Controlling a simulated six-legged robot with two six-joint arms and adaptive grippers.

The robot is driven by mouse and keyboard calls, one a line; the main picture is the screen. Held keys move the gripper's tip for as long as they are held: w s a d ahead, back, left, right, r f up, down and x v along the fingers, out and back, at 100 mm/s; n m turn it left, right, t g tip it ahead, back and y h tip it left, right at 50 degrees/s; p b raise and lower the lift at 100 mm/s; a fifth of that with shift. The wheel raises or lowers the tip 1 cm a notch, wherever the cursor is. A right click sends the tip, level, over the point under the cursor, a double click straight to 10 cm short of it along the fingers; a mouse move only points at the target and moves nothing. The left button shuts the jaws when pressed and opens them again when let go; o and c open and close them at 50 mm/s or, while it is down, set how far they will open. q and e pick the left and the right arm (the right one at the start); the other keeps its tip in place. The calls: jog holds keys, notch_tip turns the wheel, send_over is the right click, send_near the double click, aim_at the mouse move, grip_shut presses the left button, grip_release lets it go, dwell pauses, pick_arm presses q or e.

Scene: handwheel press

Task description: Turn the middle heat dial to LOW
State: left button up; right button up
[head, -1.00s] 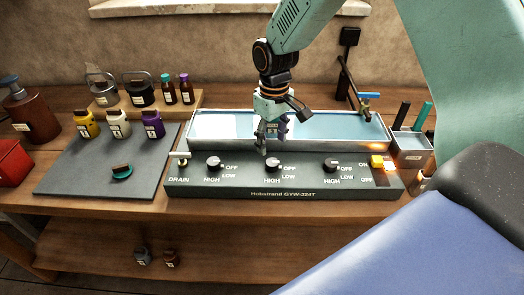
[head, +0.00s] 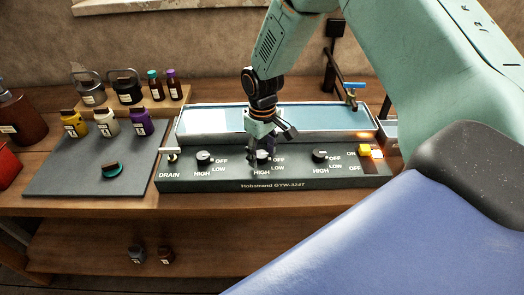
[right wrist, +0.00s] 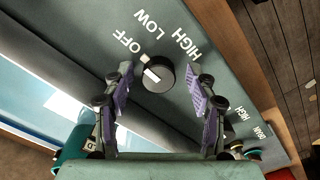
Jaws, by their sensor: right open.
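The middle heat dial (right wrist: 160,73) is a round black knob with a white pointer bar. In the right wrist view its bar lies on the side toward the OFF lettering (right wrist: 128,41), away from HIGH; LOW (right wrist: 150,22) is printed between them. My right gripper (head: 262,156) is over this dial in the head view and largely hides it. In the right wrist view my open purple-padded fingers (right wrist: 166,80) stand apart on either side of the dial, with clear gaps; I see no contact. My left gripper is not in view.
The left dial (head: 204,158) and right dial (head: 319,156) flank it on the dark panel (head: 225,183). A water bath (head: 205,121) lies behind, with a lit orange switch (head: 376,155) at right. Bottles and a grey mat (head: 70,180) are at left.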

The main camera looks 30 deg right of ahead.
jog(key=shift+w, duration=0.1)
jog(key=shift+c, duration=0.9)
jog(key=shift+w+f, duration=0.2)
jog(key=shift+w, duration=0.15)
jog(key=c, duration=0.4)
jog(key=shift+s+r, duration=0.1)
jog(key=shift+s, duration=0.1)
jog(key=c, duration=0.6)
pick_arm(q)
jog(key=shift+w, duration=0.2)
pick_arm(e)
jog(key=shift+o, duration=0.2)
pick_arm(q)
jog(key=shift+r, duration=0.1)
pick_arm(e)
jog(key=m+p, duration=0.3)
jog(key=m, duration=0.1)
jog(key=shift+r, duration=0.1)
pick_arm(q)
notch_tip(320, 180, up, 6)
jog(key=p, duration=0.3)
pick_arm(e)
jog(key=m, duration=0.4)
jog(key=shift+m, duration=0.3)
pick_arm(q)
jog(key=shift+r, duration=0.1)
